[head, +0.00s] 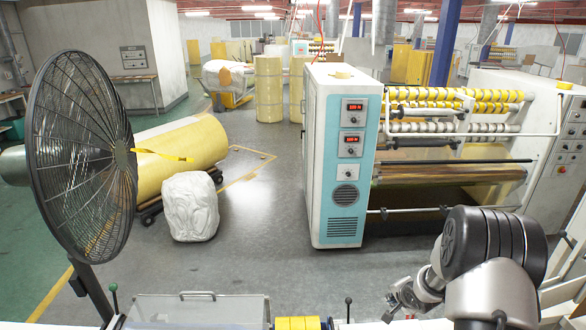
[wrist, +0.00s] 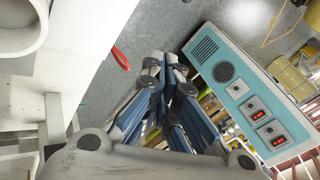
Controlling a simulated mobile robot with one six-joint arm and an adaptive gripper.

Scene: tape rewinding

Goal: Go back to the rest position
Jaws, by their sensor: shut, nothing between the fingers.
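My gripper (head: 393,302) is at the lower right of the head view, beside the bulky grey joint of my arm. In the wrist view my gripper (wrist: 168,62) shows its dark blue-grey fingers drawn together at the tips, with nothing held. It hangs in free space, and no object touches the fingertips. The rewinding machine with its teal-and-white control cabinet (head: 340,150) stands beyond the gripper. The cabinet also shows at the right of the wrist view (wrist: 232,95).
A black fan (head: 80,150) stands at the left. The central floor (head: 260,230) is clear.

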